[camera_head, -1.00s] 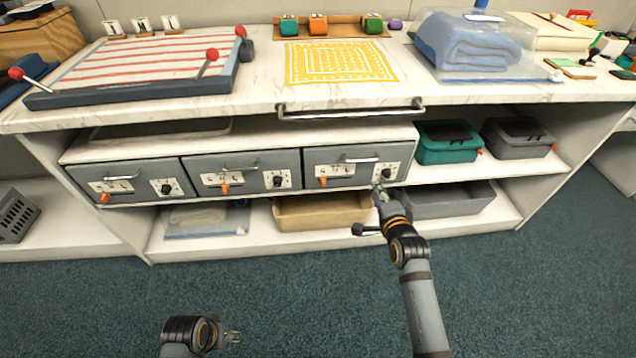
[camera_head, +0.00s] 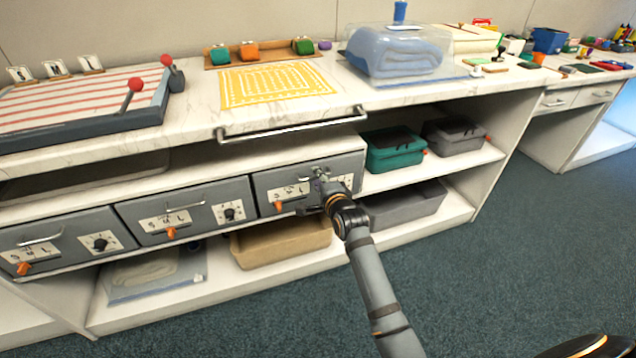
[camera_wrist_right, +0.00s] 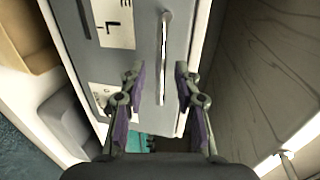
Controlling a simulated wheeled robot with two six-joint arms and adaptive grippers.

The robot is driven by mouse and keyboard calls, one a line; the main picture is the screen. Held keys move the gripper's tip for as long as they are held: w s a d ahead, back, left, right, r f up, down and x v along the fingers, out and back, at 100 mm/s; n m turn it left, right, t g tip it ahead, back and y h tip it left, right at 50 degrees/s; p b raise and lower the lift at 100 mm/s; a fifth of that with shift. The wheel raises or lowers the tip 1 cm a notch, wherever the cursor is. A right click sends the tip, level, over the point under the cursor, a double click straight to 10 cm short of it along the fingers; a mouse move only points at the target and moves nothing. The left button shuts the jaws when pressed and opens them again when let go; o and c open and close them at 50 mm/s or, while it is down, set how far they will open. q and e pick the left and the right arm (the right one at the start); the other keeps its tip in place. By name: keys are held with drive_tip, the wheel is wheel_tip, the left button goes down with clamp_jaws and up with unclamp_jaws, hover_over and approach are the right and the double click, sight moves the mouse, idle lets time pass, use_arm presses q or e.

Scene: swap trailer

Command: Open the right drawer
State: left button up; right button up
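The right drawer (camera_head: 270,182) is the rightmost of three grey drawers under the counter; its front looks in line with the others, so it appears closed. It has a metal bar handle, an orange knob and a white label plate. My right gripper (camera_head: 320,178) is at this drawer's handle and hides part of its front. In the right wrist view, the handle (camera_wrist_right: 164,50) runs between the two fingers of my open right gripper (camera_wrist_right: 158,85), with gaps on both sides. Contact cannot be seen. My left gripper is out of view.
A counter rail (camera_head: 290,128) juts out above the drawers. A teal box (camera_head: 392,150) and a grey box (camera_head: 452,137) stand right of the drawer. A tan bin (camera_head: 280,243) sits below. The carpet (camera_head: 490,270) in front is clear.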

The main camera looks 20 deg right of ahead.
drive_tip(key=shift+c, duration=0.3)
clamp_jaws()
